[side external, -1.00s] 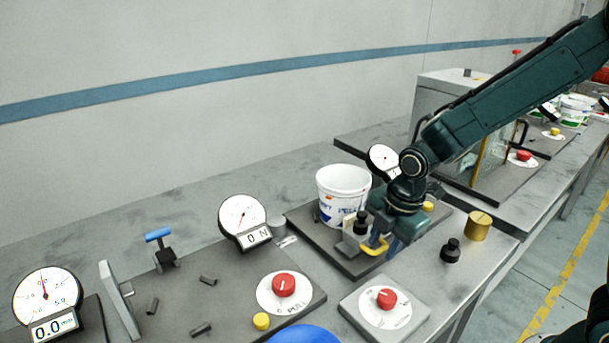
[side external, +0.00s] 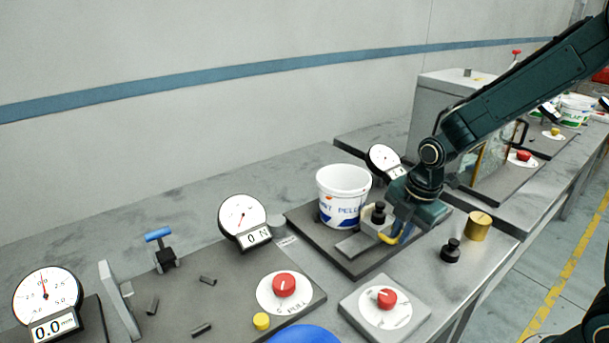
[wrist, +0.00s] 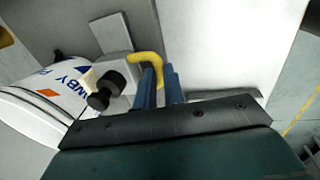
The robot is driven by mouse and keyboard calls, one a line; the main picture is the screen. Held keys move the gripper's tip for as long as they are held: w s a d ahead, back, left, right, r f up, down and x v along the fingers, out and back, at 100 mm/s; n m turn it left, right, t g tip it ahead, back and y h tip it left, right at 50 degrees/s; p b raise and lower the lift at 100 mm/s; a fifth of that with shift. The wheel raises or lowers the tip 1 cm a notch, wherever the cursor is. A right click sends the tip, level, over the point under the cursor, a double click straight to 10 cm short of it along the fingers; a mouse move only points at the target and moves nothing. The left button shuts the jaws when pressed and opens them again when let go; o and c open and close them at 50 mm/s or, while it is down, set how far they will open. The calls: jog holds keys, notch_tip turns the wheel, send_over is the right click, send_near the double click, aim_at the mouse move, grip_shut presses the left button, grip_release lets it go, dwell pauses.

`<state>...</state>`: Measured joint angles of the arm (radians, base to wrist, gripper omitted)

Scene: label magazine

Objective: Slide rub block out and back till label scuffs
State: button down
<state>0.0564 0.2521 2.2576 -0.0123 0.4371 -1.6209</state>
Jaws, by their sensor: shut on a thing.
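The white bucket (side external: 338,186) with a blue-lettered label stands upright on a dark base plate (side external: 310,229). The rub block, with a black knob (side external: 378,212) on it, is at the bucket's right side on a grey slide strip (side external: 355,245). My gripper (side external: 398,234) is shut on the block's yellow handle (side external: 386,239). The wrist view shows the handle (wrist: 148,60) at my blue fingers (wrist: 160,88), and the bucket (wrist: 35,95) beside the knob (wrist: 97,102). I cannot tell whether the block touches the label. No clear scuff is visible.
A dial gauge (side external: 384,160) stands behind the bucket, close to my wrist. A black weight (side external: 451,250) and a brass weight (side external: 478,226) stand to the right. A red knob box (side external: 386,297) is in front. A pull station (side external: 220,280) occupies the left.

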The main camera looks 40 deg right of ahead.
jog(key=shift+d, duration=1)
jog(key=c, duration=1.5)
grip_release()
jog(key=shift+r, duration=0.15)
jog(key=s+r, duration=0.1)
jog(key=r, duration=0.8)
jog(key=s+r, duration=0.1)
jog(key=r, duration=0.3)
jog(key=shift+s+r, duration=0.15)
jog(key=shift+s, duration=0.2)
